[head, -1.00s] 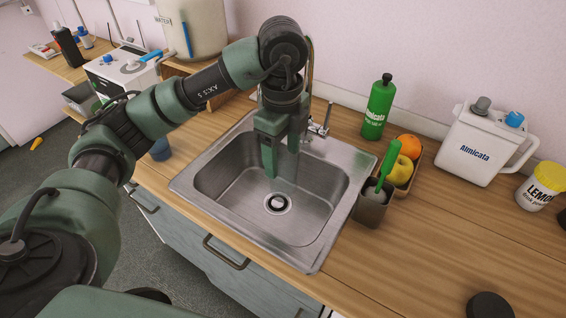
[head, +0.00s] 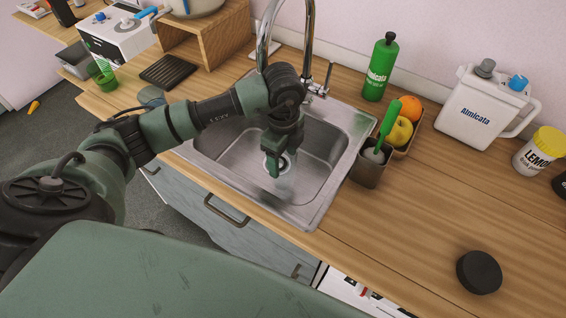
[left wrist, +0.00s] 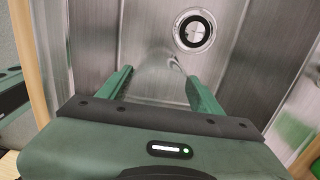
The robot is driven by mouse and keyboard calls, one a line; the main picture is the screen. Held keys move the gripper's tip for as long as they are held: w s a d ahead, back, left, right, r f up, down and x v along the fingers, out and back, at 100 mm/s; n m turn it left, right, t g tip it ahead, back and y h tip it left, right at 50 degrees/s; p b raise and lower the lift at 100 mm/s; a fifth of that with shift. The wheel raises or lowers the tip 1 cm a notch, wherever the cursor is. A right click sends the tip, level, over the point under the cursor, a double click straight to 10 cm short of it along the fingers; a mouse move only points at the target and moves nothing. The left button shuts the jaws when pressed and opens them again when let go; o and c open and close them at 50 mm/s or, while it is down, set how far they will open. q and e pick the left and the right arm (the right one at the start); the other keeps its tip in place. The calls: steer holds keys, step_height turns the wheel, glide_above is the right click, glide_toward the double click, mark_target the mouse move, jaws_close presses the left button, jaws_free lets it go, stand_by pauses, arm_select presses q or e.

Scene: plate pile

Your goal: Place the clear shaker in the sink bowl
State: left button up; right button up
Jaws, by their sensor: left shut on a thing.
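The steel sink bowl (head: 322,148) is in the middle of the head view, set in the wooden counter. My left gripper (head: 281,167) points down over the bowl, near the drain. It is shut on the clear shaker (head: 284,187), which is see-through and hard to make out against the steel. In the left wrist view the two green fingers (left wrist: 160,88) stand apart with the faint, clear shaker between them, and the drain shows beyond. I cannot tell whether the shaker touches the bowl's floor. My right gripper is not in view.
A chrome faucet (head: 308,45) rises behind the bowl, close to my left arm. A grey cup with a green brush (head: 368,168) and a box of fruit (head: 400,131) stand right of the sink.

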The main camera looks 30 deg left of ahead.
arm_select(q)
step_height(320, 180, down, 3)
steer(key=shift+r, duration=0.2)
steer(key=shift+f, duration=0.3)
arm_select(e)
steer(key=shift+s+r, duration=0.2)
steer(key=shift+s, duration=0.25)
arm_select(q)
steer(key=shift+f, duration=0.2)
steer(key=o, duration=1.5)
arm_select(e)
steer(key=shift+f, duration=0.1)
